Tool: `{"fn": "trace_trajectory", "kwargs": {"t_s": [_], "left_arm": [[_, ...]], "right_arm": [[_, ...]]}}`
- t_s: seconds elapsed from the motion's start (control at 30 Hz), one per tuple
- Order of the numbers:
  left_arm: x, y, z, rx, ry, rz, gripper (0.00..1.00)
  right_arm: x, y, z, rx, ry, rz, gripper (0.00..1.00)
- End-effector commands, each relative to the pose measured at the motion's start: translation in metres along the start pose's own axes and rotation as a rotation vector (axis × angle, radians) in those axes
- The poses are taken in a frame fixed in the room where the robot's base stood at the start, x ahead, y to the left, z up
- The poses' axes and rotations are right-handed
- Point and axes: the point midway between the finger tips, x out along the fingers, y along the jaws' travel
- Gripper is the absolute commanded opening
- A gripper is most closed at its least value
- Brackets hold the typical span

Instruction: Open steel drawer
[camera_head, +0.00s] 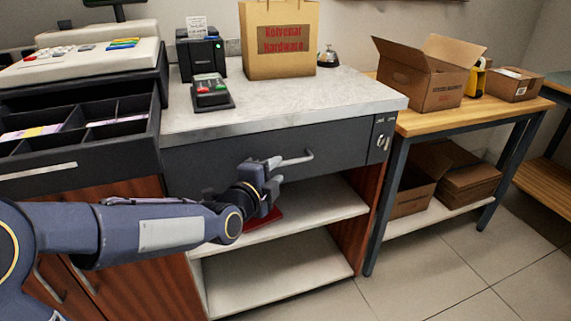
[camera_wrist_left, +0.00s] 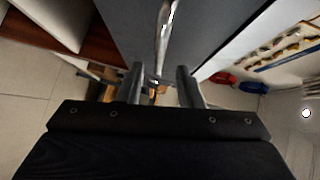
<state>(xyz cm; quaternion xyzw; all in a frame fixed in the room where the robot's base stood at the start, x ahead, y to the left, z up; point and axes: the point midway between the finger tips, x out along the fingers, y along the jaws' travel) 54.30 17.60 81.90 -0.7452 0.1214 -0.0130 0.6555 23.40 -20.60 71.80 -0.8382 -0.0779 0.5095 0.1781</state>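The steel drawer (camera_head: 225,158) is a dark grey front below the counter top, and it looks closed. Its light metal bar handle (camera_head: 297,159) shows to the right of my left gripper (camera_head: 277,171). In the left wrist view the handle (camera_wrist_left: 165,35) runs from the top edge down toward the gap between the two spread fingers (camera_wrist_left: 160,75). The gripper is open at the handle's near end; I cannot tell whether it touches. Part of the handle is hidden behind the gripper in the head view. My right gripper is not in view.
An open cash drawer (camera_head: 78,165) juts out at the left, beside my left arm. Open shelves (camera_head: 290,277) lie below the steel drawer. A lock with a key (camera_head: 381,142) is at its right. A wooden table (camera_head: 425,121) with boxes stands at the right.

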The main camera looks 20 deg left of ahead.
Motion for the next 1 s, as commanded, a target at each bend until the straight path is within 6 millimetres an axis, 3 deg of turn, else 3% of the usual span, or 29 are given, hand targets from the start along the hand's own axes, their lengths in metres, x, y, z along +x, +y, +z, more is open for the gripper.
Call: {"fn": "trace_trajectory", "kwargs": {"t_s": [0.3, 0.7, 1.0], "left_arm": [[0.049, 0.003, 0.000, -0.003, 0.000, 0.003, 0.33], [0.060, 0.001, 0.000, -0.005, 0.000, 0.002, 0.33], [0.059, 0.001, 0.000, -0.005, 0.000, 0.002, 0.00]], "right_arm": [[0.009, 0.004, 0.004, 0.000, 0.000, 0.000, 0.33], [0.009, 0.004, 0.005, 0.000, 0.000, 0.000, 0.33], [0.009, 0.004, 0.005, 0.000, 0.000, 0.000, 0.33]]}}
